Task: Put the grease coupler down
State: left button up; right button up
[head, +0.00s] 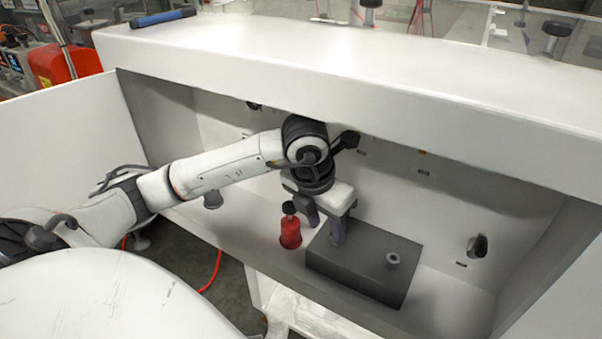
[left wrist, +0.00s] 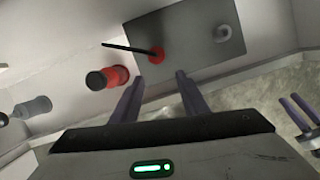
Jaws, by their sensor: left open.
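My left gripper (head: 324,226) is inside the white bay, open, fingers pointing down at a dark grey block (head: 350,282). In the left wrist view its two fingers (left wrist: 160,78) stand apart with nothing between them. Just beyond the tips, a small red piece with a thin black rod (left wrist: 128,48) shows at the block (left wrist: 190,14); the head view hides it. A short grey hollow cylinder (head: 393,260) stands on the block, also seen in the left wrist view (left wrist: 222,33). I cannot tell which of these two is the grease coupler.
A red bottle-like thing (head: 290,234) with a black top stands left of the block, close to my left gripper. The bay's white top edge (head: 350,70) overhangs my arm. Dark fingers, probably my right gripper (left wrist: 298,112), show at the right in the left wrist view.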

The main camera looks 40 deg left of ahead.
pick_arm(q)
jog(key=s, duration=0.8)
jog(key=shift+d+b, duration=0.15)
jog(key=shift+b, duration=0.3)
jog(key=shift+s, duration=0.1)
